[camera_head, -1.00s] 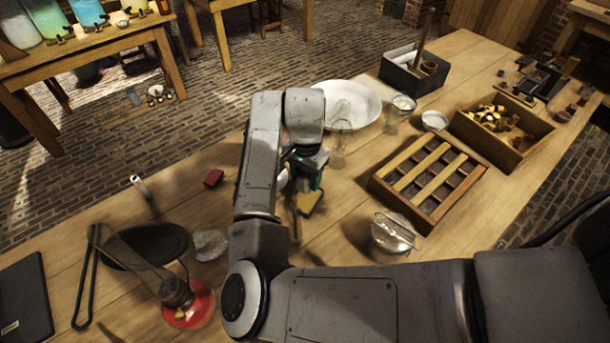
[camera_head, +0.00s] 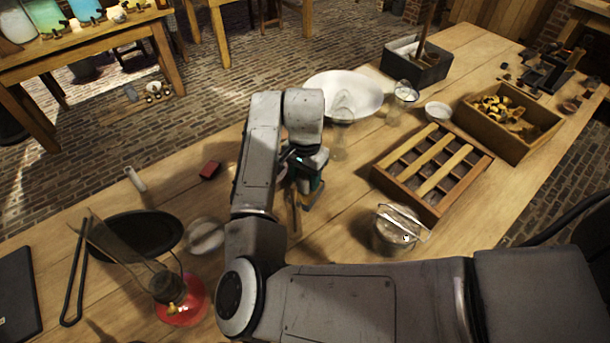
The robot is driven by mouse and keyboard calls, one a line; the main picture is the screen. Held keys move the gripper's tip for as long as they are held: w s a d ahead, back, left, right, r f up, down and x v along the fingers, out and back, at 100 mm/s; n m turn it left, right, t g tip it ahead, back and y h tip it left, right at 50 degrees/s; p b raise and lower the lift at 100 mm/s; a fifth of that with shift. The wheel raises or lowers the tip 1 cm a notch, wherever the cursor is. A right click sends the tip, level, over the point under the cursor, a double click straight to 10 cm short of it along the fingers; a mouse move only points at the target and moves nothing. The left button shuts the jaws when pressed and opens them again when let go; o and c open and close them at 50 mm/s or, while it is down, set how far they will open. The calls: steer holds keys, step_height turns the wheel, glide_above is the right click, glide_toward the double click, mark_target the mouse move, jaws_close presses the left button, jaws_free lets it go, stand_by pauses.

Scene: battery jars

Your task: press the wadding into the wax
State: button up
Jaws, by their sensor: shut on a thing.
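My gripper (camera_head: 303,180) is below my bent forearm, over the middle of the table, and its fingers are largely hidden. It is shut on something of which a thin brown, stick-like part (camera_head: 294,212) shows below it. A yellowish piece (camera_head: 310,204) is mostly hidden beside it. I cannot make out wadding or wax for certain under the gripper. A small clear dish (camera_head: 206,236) with pale contents stands to the left of my arm. A lidded glass jar (camera_head: 396,230) with a wire bail stands to the right.
A red block (camera_head: 210,170) lies behind the dish.

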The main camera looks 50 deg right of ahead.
mark_target(305, 175)
steer(key=shift+f, duration=0.6)
stand_by(2.0)
step_height(305, 175, up, 7)
steer(key=p, duration=0.6)
steer(key=shift+r+p, duration=0.15)
steer(key=shift+p, duration=0.15)
stand_by(0.8)
